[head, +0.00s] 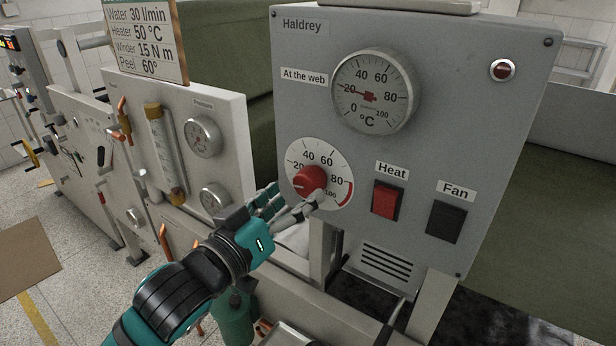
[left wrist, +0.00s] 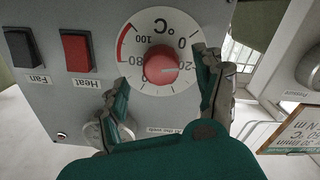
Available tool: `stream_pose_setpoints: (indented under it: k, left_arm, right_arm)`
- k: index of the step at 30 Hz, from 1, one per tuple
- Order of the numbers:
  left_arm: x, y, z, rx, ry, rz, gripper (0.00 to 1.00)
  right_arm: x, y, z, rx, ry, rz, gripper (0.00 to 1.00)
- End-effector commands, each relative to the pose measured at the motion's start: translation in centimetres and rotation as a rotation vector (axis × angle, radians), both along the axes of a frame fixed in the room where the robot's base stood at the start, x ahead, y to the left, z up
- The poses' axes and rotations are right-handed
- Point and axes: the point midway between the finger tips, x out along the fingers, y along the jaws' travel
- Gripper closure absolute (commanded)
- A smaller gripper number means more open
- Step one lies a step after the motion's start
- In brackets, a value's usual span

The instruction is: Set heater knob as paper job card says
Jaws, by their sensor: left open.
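The heater knob (head: 309,180) is red, on a white dial marked 0 to 100 on the grey Haldrey panel (head: 450,100). Its pale pointer line seems to face the 20 side. It also shows in the left wrist view (left wrist: 162,64), upside down. The job card (head: 145,38) at upper left reads Water 30 l/min, Heater 50 °C, Winder 15 N m, Peel 60°. My left gripper (head: 292,205) is open just in front of the knob's lower side. In the left wrist view its fingers (left wrist: 162,75) stand apart around the knob. Contact is not clear. My right gripper is not in view.
A round °C gauge (head: 375,90), labelled At the web, sits above the knob; its needle is near 20. A red Heat switch (head: 387,200) and black Fan switch (head: 446,222) are right of the knob. A pale panel with gauges (head: 203,137) stands left.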

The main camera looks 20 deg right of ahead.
Motion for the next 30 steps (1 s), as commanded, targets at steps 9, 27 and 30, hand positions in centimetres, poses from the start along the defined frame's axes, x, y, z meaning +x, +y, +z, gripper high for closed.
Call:
stream_pose_setpoints:
  k: [9,27,30]
  left_arm:
    - [2.7,-3.5,0.2,0.000,0.000,0.001,0.30]
    - [3.1,-3.8,0.0,0.000,0.000,0.001,0.60]
    - [3.1,-3.8,0.0,0.000,0.000,0.001,0.73]
  right_arm:
    - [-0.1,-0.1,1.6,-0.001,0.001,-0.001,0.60]
    - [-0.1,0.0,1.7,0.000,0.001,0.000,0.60]
    - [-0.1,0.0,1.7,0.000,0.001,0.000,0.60]
